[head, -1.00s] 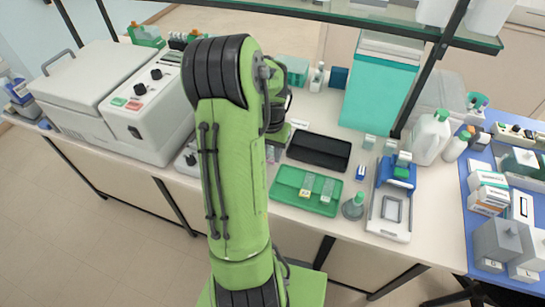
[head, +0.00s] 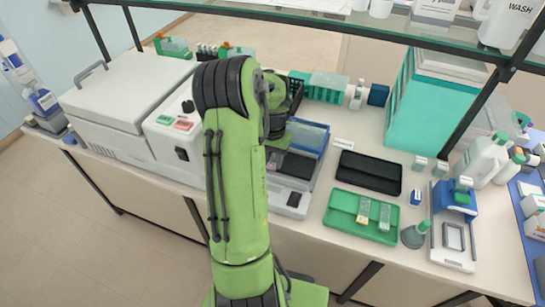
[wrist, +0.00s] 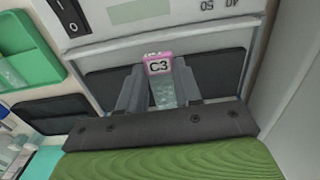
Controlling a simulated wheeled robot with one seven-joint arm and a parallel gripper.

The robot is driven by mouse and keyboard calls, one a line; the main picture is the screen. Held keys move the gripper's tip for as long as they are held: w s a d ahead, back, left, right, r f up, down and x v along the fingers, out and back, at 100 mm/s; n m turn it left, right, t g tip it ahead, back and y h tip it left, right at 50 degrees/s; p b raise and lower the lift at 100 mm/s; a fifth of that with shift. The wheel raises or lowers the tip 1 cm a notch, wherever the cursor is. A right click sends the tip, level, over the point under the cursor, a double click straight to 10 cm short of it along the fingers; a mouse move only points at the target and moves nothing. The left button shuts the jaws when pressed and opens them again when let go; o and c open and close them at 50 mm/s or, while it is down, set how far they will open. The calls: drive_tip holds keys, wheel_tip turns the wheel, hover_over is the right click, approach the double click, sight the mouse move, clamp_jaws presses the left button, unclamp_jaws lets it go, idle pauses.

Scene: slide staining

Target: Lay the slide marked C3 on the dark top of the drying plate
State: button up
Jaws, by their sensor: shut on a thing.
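My gripper (wrist: 160,88) is shut on a clear slide (wrist: 163,92) with a pink end marked C3. In the wrist view the slide lies between the two grey fingers, its label end pointing away from my wrist. Behind it is the dark top (wrist: 217,72) of the drying plate. Whether the slide touches that top or hangs above it, I cannot tell. In the head view the drying plate (head: 290,202) is a pale unit with a dark top, left of the black tray. My arm covers part of it and hides the fingertips.
A black tray (head: 369,172) and a green tray (head: 345,228) holding two slides (head: 363,211) stand to the right. Beyond are a green-topped flask (head: 414,236) and a white device (head: 454,262). A large white machine (head: 172,130) stands left. A glass shelf (head: 330,27) spans above.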

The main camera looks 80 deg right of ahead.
drive_tip(key=shift+s+f+b, duration=0.1)
drive_tip(key=shift+f+b, duration=0.35)
drive_tip(key=shift+f, duration=0.5)
drive_tip(key=shift+f, duration=0.2)
drive_tip(key=o, duration=1.1)
drive_tip(key=shift+r, duration=0.1)
wheel_tip(320, 180, up, 16)
drive_tip(key=p, duration=0.2)
drive_tip(key=shift+f+p, duration=0.2)
drive_tip(key=shift+p, duration=0.1)
